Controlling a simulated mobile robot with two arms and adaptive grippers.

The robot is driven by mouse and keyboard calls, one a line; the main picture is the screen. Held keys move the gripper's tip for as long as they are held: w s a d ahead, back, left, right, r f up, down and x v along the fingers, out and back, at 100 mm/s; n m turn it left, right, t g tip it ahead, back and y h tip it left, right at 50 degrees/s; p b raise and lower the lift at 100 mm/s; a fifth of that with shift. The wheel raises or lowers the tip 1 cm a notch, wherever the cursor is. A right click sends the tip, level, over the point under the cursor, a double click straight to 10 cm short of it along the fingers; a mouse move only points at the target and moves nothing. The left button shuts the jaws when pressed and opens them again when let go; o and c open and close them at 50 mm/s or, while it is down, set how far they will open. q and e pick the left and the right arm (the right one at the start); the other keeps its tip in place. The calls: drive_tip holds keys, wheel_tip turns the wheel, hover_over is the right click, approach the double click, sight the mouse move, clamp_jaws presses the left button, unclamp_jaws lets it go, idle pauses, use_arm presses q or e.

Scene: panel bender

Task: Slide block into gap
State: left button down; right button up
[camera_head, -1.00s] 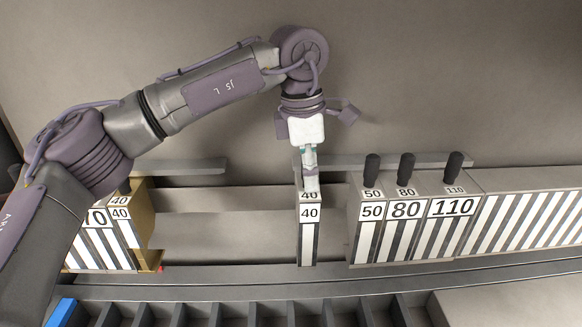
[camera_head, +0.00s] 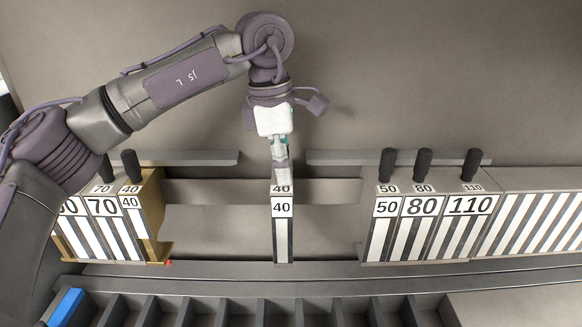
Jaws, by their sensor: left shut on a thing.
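A narrow striped block marked 40 (camera_head: 282,230) stands upright in the wide gap on the rail, apart from the blocks on both sides. My left gripper (camera_head: 281,170) comes down on it from above and is shut at its top; its handle is hidden by the fingers. To the left stand blocks marked 70 (camera_head: 103,225) and 40 (camera_head: 130,220), with a gold end piece (camera_head: 153,215) facing the gap. To the right stand blocks marked 50 (camera_head: 384,228), 80 (camera_head: 420,228) and 110 (camera_head: 468,228). My right gripper is not in view.
A long striped block row (camera_head: 535,215) continues at the right. Grey bars (camera_head: 335,158) lie behind the blocks. A slotted rack (camera_head: 270,312) and a blue piece (camera_head: 65,305) are at the front. The gap is clear on both sides of the held block.

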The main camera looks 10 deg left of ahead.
use_arm(q)
drive_tip(key=shift+a, duration=0.1)
idle(0.4)
drive_tip(key=shift+s+a, duration=0.15)
drive_tip(key=shift+a, duration=0.75)
drive_tip(key=c, duration=0.9)
unclamp_jaws()
drive_tip(key=shift+r, duration=0.15)
drive_tip(key=r, duration=0.4)
drive_tip(key=a+r, duration=0.1)
drive_tip(key=r, duration=0.6)
drive_tip(key=shift+s+a+r, duration=0.2)
drive_tip(key=shift+r, duration=0.15)
